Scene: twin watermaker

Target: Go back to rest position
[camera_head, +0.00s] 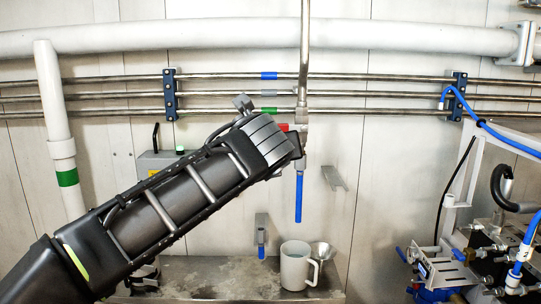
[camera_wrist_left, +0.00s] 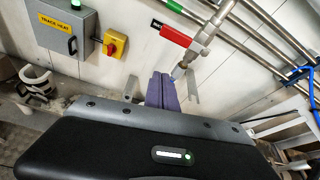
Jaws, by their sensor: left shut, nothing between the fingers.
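My left arm reaches in from the lower left of the head view, in front of the wall pipes. The fingers are hidden there. In the left wrist view my left gripper (camera_wrist_left: 162,90) shows its purple-grey fingers together, with nothing between them. My right gripper is in neither view.
Machinery with blue hoses (camera_head: 490,258) fills the right. A grey switch box (camera_wrist_left: 62,28) is on the wall.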

